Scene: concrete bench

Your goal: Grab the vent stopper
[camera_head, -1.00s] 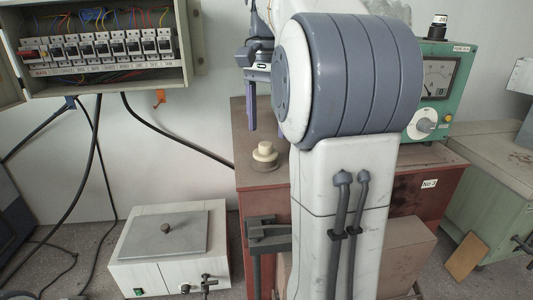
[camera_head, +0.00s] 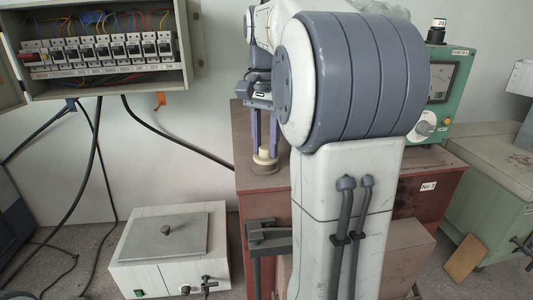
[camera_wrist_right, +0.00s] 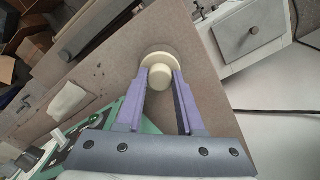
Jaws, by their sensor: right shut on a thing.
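The vent stopper (camera_head: 265,157) is a cream knob with a wider round flange, standing on the brown top of the red cabinet near its left edge. It also shows in the right wrist view (camera_wrist_right: 160,75), between the fingertips. My right gripper (camera_head: 263,150) points down with its purple fingers on either side of the stopper's knob. In the right wrist view the right gripper (camera_wrist_right: 161,82) is shut on the knob. The stopper's flange is close to the cabinet top; I cannot tell whether it is lifted. My left gripper is not in view.
The red cabinet (camera_head: 415,190) stands behind my right arm. A green meter box (camera_head: 440,85) is at its back right. An open breaker box (camera_head: 105,78) hangs on the wall at the upper left. A white lidded box (camera_head: 135,265) sits on the floor at lower left.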

